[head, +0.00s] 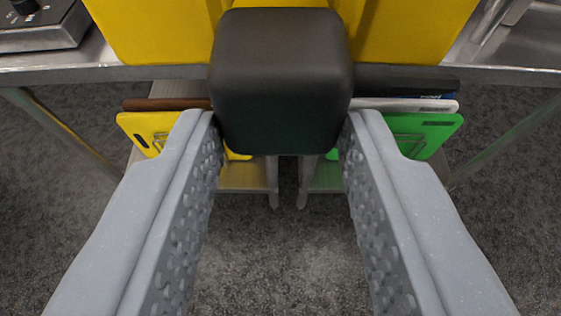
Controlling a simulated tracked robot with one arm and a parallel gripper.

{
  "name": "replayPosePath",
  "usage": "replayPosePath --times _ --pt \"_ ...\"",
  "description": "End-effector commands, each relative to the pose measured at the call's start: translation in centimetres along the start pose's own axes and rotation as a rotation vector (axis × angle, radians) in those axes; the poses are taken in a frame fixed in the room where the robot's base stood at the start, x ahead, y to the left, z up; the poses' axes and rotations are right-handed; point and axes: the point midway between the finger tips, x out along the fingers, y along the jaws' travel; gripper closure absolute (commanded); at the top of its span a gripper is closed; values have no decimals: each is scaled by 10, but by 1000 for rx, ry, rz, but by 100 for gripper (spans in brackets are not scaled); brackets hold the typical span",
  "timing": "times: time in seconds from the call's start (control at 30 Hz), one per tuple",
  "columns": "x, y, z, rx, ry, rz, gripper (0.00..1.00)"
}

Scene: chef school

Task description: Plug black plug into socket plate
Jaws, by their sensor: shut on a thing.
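A black block-shaped plug (281,85) with rounded edges sits between the tips of the two grey fingers of my gripper (281,135). My gripper is shut on it, with a fingertip touching each side. The plug's prongs are not visible, and it hides what lies directly behind it. I cannot make out a socket plate in this view.
Yellow panels or containers (150,30) stand on a metal table (60,75) behind the plug. A dark device with a knob (28,8) is at the top left. Yellow (150,128) and green (425,132) boards stand in racks below. Grey carpet covers the floor.

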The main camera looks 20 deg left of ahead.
Motion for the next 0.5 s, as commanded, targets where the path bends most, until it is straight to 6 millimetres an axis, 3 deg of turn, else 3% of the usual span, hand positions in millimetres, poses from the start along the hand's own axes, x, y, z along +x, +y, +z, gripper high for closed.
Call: replayPosePath --times 0.5 --pt "6 0 -2 0 0 0 88"
